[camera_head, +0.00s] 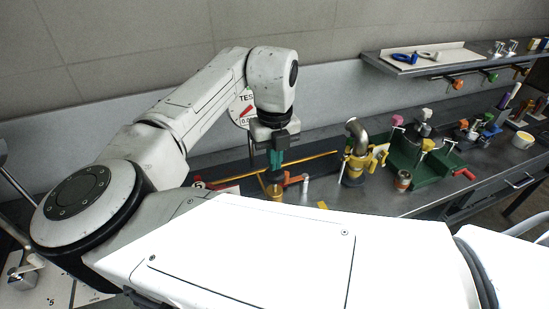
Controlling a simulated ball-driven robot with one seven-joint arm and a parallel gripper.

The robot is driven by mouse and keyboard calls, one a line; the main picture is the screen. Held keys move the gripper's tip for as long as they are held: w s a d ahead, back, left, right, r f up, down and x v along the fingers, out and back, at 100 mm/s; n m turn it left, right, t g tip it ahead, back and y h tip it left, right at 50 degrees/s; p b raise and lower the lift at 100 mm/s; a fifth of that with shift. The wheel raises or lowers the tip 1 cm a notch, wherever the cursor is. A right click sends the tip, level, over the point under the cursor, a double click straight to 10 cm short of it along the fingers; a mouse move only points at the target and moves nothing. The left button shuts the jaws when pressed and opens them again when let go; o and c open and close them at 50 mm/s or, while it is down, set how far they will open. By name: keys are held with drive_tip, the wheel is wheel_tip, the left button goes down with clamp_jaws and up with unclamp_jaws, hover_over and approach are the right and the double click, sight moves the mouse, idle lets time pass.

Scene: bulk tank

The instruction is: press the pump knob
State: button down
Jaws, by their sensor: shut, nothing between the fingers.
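My gripper (274,176) points straight down at the end of my arm, with dark and teal parts above its tips. Its fingers are closed and hold nothing. Just below the tips is a small yellow round part (275,192) on the bench. I cannot tell whether the tips touch it or are a little above. An orange-red part and a white-tipped fitting (305,179) stand close on its right. I cannot tell for sure which of these small parts is the pump knob; my gripper and my arm's white link hide some of this area.
A bent metal pipe with yellow valve (354,165) stands right of my gripper. Beyond it are a green fixture (418,158) with coloured knobs, a copper-coloured can (402,181) and a white cup (522,140). A round gauge (243,108) is on the wall behind. A shelf (440,62) hangs at upper right.

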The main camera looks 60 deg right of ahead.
sight(275, 174)
drive_tip(key=shift+f, duration=0.6)
drive_tip(key=shift+f+b, duration=0.75)
drive_tip(key=shift+f, duration=1)
